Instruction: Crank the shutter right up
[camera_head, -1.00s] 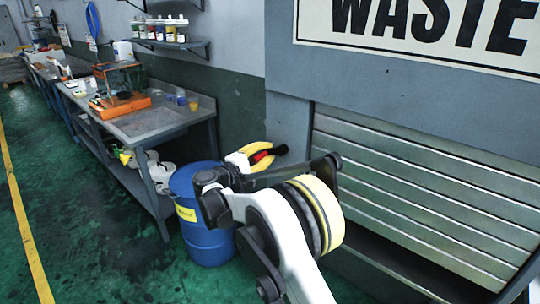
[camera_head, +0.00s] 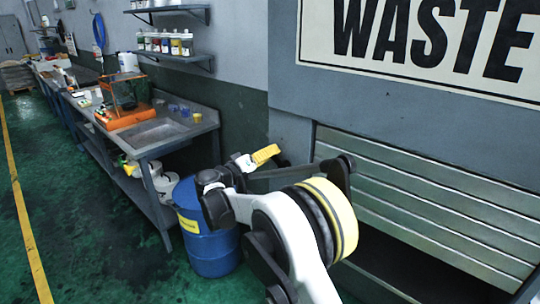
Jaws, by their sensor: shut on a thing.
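The shutter (camera_head: 430,195) is a panel of pale metal slats in the grey wall at the right, under the WASTE sign. It is partly raised, with a dark opening (camera_head: 395,255) below its lower edge. My gripper (camera_head: 267,155) is by the wall left of the shutter, beyond my arm's wrist. One yellow finger pad shows, and the gripper is shut on the crank handle. The handle is almost wholly hidden behind my gripper and arm; a dark bit (camera_head: 282,159) shows beside the finger, and I cannot tell what it belongs to.
A blue drum (camera_head: 208,240) with a yellow label stands on the floor just left of my arm. A long metal workbench (camera_head: 150,150) runs along the left wall, with a shelf of bottles (camera_head: 165,43) above. The green floor left of the drum is clear.

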